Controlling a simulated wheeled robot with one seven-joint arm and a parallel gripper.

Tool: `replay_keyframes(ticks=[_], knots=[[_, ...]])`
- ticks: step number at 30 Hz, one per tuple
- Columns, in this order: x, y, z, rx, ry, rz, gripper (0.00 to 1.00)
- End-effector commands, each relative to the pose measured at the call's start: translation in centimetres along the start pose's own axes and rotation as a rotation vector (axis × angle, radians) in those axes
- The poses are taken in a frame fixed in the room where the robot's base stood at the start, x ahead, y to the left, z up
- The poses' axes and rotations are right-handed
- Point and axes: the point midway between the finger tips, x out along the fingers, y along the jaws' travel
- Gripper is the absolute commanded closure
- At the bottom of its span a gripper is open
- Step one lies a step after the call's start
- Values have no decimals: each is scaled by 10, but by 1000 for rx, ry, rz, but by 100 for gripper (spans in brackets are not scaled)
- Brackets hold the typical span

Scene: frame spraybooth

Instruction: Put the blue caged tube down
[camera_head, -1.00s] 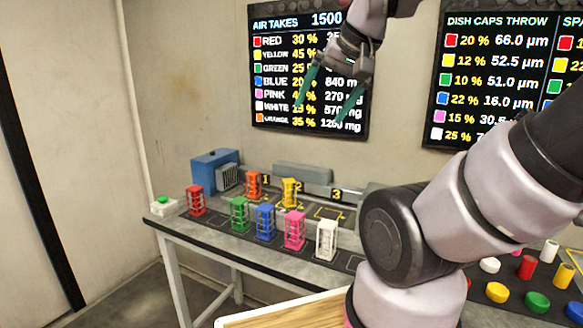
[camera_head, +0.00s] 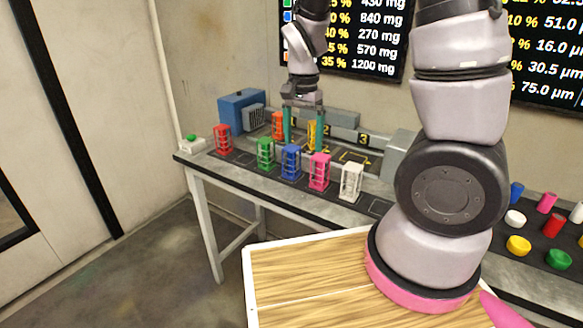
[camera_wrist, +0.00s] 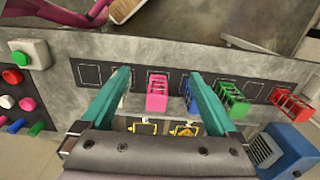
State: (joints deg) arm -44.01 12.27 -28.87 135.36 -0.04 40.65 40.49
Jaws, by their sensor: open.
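The blue caged tube (camera_head: 291,162) stands upright on the dark strip of the bench, between the green caged tube (camera_head: 265,153) and the pink caged tube (camera_head: 319,171). My gripper (camera_head: 303,143) is open, with its teal fingers pointing down over the bench near the blue tube and the yellow caged tube (camera_head: 312,135). In the wrist view the pink tube shows between the open fingers (camera_wrist: 159,78). There the blue tube (camera_wrist: 188,92) is partly hidden by the right finger. I see nothing held.
A red caged tube (camera_head: 222,139) and a white caged tube (camera_head: 351,181) stand in the row's ends. An orange caged tube (camera_head: 278,125) stands behind. A blue machine (camera_head: 242,110) is at the back left. Empty outlined squares mark the strip, one right of the white tube.

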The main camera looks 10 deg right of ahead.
Motion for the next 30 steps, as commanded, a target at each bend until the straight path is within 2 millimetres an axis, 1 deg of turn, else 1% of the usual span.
replay_keyframes(ticks=[1, 6, 9, 12, 15, 18, 22, 26, 30], knots=[[17, -2, 3, 8, 18, 50, 5], [63, -5, 3, 60, 119, 177, 5], [86, -5, 0, 85, 202, 239, 5], [105, -6, -4, 101, 301, 286, 5], [119, -7, -10, 114, 413, 317, 5], [128, -12, -17, 119, 536, 330, 5], [132, -22, -26, 117, 707, 318, 5], [128, -40, -32, 101, 884, 268, 5], [117, -65, -32, 73, 1064, 179, 5]])
